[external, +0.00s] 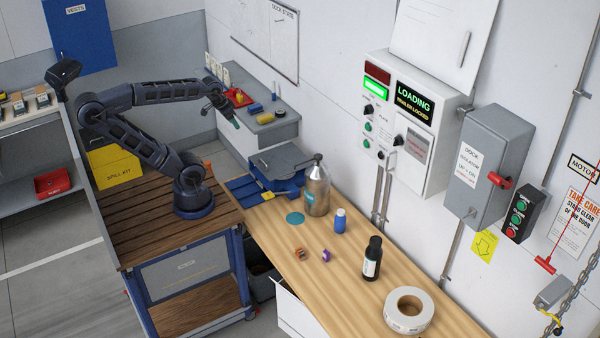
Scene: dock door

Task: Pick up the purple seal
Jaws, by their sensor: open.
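A small purple seal (325,255) lies on the light wooden bench top (265,232), near its middle. A small orange-brown piece (301,254) lies just to its left, apart from it. My gripper (235,122) is raised at the end of my outstretched arm, far up and to the left of the seal, by the grey counter at the back. It is open and small in the picture; I see nothing held in it.
Around the seal stand a metal bottle (316,188), a blue bottle (340,221) and a dark bottle (372,258). A white tape roll (409,310) lies in front. The wall carries control boxes (410,125).

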